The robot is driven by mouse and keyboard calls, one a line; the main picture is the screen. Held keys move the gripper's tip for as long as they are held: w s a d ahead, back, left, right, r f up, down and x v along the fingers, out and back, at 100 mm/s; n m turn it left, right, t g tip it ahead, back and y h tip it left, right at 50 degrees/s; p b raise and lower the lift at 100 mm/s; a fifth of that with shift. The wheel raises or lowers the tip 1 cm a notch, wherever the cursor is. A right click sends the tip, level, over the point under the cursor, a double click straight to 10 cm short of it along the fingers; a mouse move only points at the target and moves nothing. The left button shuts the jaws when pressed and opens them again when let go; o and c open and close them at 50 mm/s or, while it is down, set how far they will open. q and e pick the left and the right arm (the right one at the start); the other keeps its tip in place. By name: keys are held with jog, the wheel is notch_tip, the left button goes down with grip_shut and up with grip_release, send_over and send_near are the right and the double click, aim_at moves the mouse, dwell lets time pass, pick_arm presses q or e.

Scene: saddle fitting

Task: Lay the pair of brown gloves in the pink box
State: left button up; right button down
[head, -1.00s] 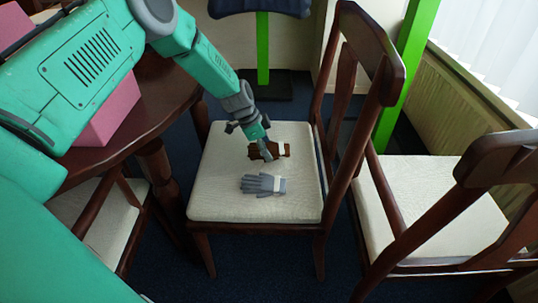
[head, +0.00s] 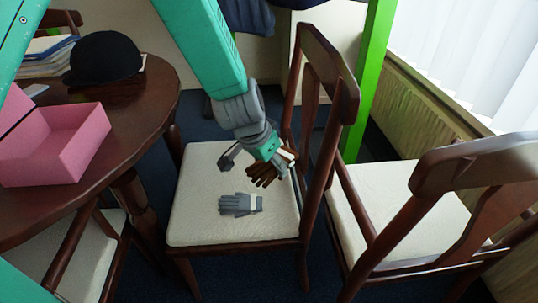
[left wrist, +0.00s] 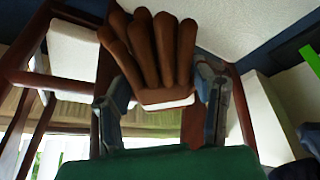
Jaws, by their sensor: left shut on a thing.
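The brown gloves (head: 264,174) are held in my left gripper (head: 279,157), above the back right part of the chair seat. In the left wrist view the brown gloves (left wrist: 152,50) show their fingers and a pale cuff between the two fingers of my left gripper (left wrist: 160,100), which is shut on them. The pink box (head: 80,148) stands open on the dark round table at the left, with its left part cut off by my arm and the picture edge. My right gripper is not in view.
A pair of grey gloves (head: 240,204) lies on the cream chair seat (head: 200,228). A black hat (head: 104,57) and a stack of papers (head: 45,57) are on the round table (head: 150,100). Another chair (head: 400,205) stands at the right.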

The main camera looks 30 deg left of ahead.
pick_arm(q)
jog(key=s+a+r+n+g+y+p, duration=0.2)
jog(key=s+a+r+n+p, duration=0.3)
jog(key=a+r+n+p, duration=0.6)
jog(key=s+a+r+n+g+y+p, duration=0.2)
jog(key=s+a+r+n+p, duration=0.25)
jog(key=a+p, duration=0.75)
jog(key=s+a+r+n+g+y+p, duration=0.2)
jog(key=s+a+r+n+p, duration=0.45)
jog(key=a, duration=0.95)
jog(key=s+a+f+n+b, duration=0.2)
jog(key=a+f+n+b, duration=0.3)
jog(key=a+f, duration=0.1)
jog(key=shift+s+f+g+h, duration=0.15)
jog(key=shift+f+g+h, duration=0.2)
jog(key=shift+g+h, duration=0.05)
jog(key=shift+d, duration=0.25)
jog(key=shift+a+f, duration=0.2)
jog(key=shift+a, duration=0.05)
